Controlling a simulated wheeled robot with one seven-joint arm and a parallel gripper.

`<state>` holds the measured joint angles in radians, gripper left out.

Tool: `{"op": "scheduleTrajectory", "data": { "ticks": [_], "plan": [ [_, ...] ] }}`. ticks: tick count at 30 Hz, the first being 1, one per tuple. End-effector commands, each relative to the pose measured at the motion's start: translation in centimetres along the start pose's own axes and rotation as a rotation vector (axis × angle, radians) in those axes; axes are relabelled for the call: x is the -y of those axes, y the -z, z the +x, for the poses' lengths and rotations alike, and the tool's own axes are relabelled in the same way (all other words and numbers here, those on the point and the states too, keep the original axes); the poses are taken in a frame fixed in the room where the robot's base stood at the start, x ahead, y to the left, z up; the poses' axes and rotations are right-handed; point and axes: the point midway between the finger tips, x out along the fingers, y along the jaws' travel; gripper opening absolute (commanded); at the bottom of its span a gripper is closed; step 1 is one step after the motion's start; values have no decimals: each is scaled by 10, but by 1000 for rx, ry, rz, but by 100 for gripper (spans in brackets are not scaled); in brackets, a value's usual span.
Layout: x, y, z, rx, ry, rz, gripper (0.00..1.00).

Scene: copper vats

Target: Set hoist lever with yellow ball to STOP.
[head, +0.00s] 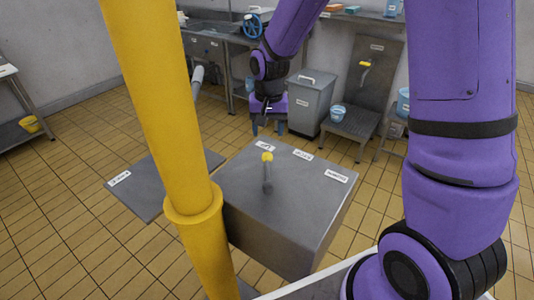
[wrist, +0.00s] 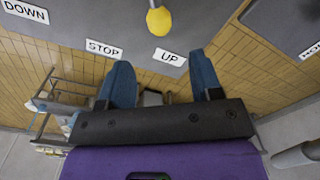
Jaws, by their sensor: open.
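The hoist lever is a short grey rod with a yellow ball (head: 267,157) on top, standing on a grey box (head: 300,205). The ball also shows at the top of the wrist view (wrist: 159,21). Three white labels lie along the box's far edge: UP (wrist: 170,62), STOP (wrist: 104,49) and DOWN (wrist: 26,11). The ball is beside the UP label, which is the left one in the head view (head: 266,146). My gripper (head: 268,127) is open and empty beyond the box's far edge. Its blue fingers point toward the ball, apart from it, in the wrist view (wrist: 162,75).
A yellow post (head: 165,120) stands close in front, left of the box. A flat grey plate (head: 165,185) lies left of it. Tiled floor between is clear.

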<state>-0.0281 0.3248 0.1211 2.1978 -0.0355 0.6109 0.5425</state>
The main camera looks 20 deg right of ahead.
Motion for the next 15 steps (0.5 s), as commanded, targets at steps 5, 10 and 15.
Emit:
{"op": "scheduleTrajectory", "data": {
  "ticks": [5, 10, 15],
  "plan": [
    [0, -1, 32, 6, -2, -1, 59],
    [0, -1, 61, 4, -2, -1, 59],
    [0, -1, 82, 2, -1, -2, 59]
  ]
}}
